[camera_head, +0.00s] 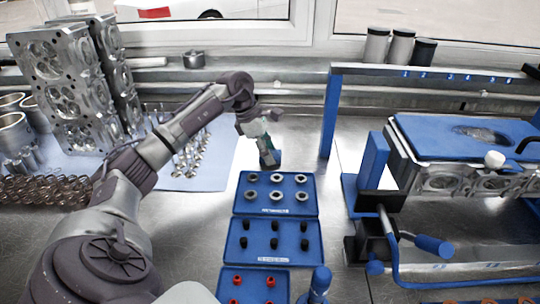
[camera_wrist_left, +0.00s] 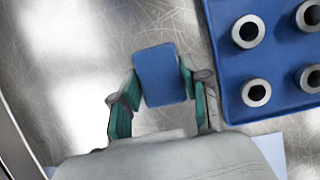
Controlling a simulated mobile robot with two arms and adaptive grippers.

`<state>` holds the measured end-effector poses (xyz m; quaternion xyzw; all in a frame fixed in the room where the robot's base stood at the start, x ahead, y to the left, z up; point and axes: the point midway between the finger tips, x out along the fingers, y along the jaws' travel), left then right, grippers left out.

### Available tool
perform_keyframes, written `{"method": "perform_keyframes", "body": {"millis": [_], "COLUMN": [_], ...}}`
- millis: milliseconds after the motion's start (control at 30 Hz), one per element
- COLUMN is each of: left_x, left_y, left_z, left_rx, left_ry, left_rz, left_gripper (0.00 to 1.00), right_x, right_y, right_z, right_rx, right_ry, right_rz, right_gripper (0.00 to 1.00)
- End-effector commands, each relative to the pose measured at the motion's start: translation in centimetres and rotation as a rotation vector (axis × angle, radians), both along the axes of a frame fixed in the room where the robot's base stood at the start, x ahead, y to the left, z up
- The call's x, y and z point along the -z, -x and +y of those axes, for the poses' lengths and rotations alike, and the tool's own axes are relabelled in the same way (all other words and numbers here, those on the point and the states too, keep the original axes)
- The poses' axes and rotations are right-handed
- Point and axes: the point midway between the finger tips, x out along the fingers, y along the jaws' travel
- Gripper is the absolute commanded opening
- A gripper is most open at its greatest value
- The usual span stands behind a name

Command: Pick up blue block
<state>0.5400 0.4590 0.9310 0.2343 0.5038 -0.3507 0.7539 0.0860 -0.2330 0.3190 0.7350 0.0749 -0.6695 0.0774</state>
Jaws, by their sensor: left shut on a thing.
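The blue block (camera_wrist_left: 160,75) sits between the two green-padded fingers of my left gripper (camera_wrist_left: 162,92) in the left wrist view. The fingers are shut on its sides. In the head view my left gripper (camera_head: 268,155) points down over the bench behind the blue trays, and the block (camera_head: 274,159) shows only as a small patch at its fingertips. I cannot tell whether the block touches the bench. My right gripper is not clearly seen in either view.
Blue trays (camera_head: 239,210) with metal rings, black parts and red parts stand in front of the gripper. Engine heads (camera_head: 65,85) stand on a pale sheet at the left. A blue frame (camera_head: 330,115) and a blue-topped engine fixture (camera_head: 425,135) stand at the right.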

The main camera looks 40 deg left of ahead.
Motion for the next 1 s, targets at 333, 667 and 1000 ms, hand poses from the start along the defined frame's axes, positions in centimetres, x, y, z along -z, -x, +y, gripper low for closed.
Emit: {"method": "perform_keyframes", "body": {"millis": [333, 667, 1000], "left_x": [-2.2, -6.8, -10.4], "left_y": [-0.1, 3.4, 7.2], "left_z": [0.1, -3.4, -7.7], "left_rx": [-0.001, 0.004, 0.001], "left_ry": [-0.002, -0.006, -0.001], "left_rz": [-0.005, -0.003, -0.003], "left_gripper": [0.22, 0.22, 0.22], "right_x": [0.2, 1.3, 1.8], "right_y": [0.0, 0.0, 0.0], "right_z": [-0.4, -0.4, -0.4], "right_rx": [-0.001, 0.0, 0.001], "right_ry": [0.005, 0.005, 0.005], "right_rz": [0.0, 0.001, 0.001], "right_gripper": [0.4, 0.4, 0.4]}}
